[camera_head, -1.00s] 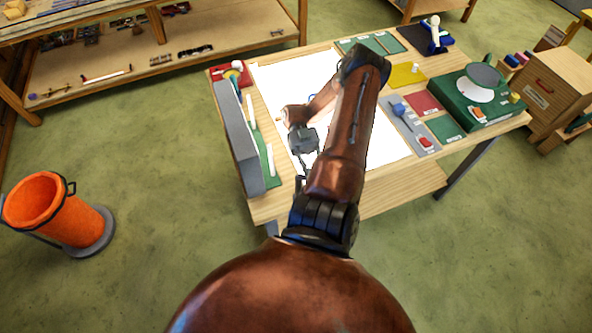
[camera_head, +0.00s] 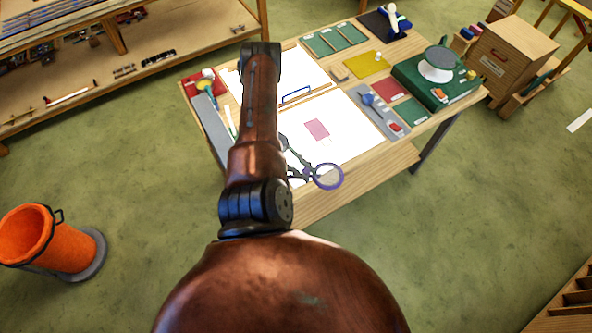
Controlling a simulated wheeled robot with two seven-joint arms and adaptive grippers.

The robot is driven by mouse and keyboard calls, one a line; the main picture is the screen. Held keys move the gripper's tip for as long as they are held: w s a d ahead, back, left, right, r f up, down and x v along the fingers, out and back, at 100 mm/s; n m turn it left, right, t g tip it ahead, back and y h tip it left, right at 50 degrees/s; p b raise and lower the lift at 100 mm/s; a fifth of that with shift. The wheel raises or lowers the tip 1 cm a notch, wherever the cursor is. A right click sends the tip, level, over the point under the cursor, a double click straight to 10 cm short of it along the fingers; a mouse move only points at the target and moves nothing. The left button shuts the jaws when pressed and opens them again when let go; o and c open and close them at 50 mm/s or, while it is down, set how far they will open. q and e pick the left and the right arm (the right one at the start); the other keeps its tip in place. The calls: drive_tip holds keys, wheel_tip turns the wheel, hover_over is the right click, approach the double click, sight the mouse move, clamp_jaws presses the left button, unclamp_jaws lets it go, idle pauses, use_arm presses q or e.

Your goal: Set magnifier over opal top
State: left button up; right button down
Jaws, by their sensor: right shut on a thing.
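My right gripper (camera_head: 307,173) is in the front part of the table, partly hidden behind my own arm. It is shut on a magnifier (camera_head: 329,176), a purple ring with a clear lens, held near the front edge of the white panel (camera_head: 350,150). A small pink rectangular piece (camera_head: 317,129) lies on the white panel, behind and left of the lens and apart from it. I cannot tell which piece is the opal top. My left gripper is not in view.
A blue-edged piece (camera_head: 295,95) lies at the panel's back. A grey tray with tools (camera_head: 383,112), coloured mats and a green machine (camera_head: 437,82) stand to the right. A tall grey board (camera_head: 212,125) edges the left. An orange bin (camera_head: 45,240) stands on the floor.

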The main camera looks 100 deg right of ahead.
drive_tip(key=c, duration=1.7)
unclamp_jaws()
drive_tip(key=shift+s, duration=0.1)
drive_tip(key=shift+c, duration=0.2)
drive_tip(key=v, duration=0.7)
drive_tip(key=shift+w+d, duration=0.2)
drive_tip(key=shift+d, duration=0.05)
drive_tip(key=shift+c, duration=0.3)
